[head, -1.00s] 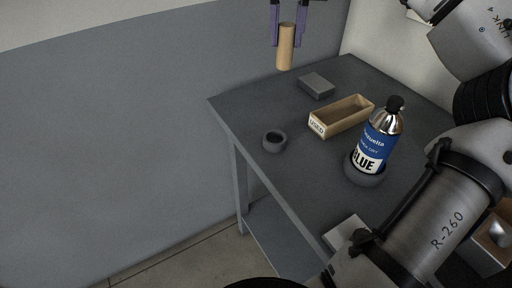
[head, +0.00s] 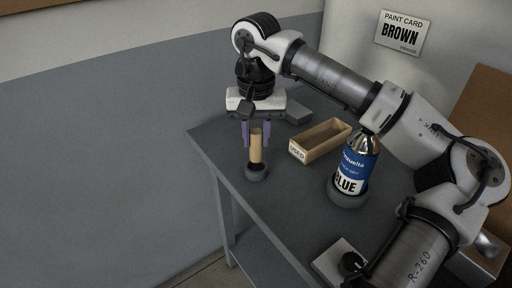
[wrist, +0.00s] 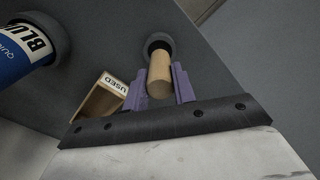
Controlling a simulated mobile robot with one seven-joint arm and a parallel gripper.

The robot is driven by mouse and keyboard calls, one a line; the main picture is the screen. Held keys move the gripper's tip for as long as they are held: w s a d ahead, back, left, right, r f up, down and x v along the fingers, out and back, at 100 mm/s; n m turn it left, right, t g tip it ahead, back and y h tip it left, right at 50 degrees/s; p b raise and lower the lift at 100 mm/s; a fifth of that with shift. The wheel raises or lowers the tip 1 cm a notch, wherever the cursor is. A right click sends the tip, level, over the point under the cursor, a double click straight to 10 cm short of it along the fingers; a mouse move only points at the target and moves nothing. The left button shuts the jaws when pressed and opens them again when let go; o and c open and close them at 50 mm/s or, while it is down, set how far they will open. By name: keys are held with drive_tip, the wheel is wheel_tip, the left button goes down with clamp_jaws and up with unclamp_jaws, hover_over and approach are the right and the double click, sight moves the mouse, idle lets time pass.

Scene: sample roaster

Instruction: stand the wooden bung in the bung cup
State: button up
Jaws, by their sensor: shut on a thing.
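The wooden bung (head: 256,148) is a pale upright cylinder between the purple fingers of my gripper (head: 256,138). My gripper is shut on its upper part. The bung cup (head: 257,174) is a small dark grey round cup near the table's left corner. The bung's lower end is at the cup's mouth in the head view; I cannot tell whether it is inside the rim. In the wrist view, the bung (wrist: 160,76) points at the cup (wrist: 164,39), and part of the cup's dark opening shows beyond the bung's end.
A wooden tray marked USED (head: 298,155) stands right of the cup. A blue-labelled bottle (head: 357,166) stands in a grey round holder (head: 348,198) further right. A grey block (head: 298,113) lies behind the tray. The table's left edge is close to the cup.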

sight(256, 149)
drive_tip(key=shift+f, duration=1.9)
drive_tip(key=shift+f, duration=0.15)
drive_tip(key=o, duration=1)
wheel_tip(256, 149, up, 12)
drive_tip(key=shift+r, duration=0.15)
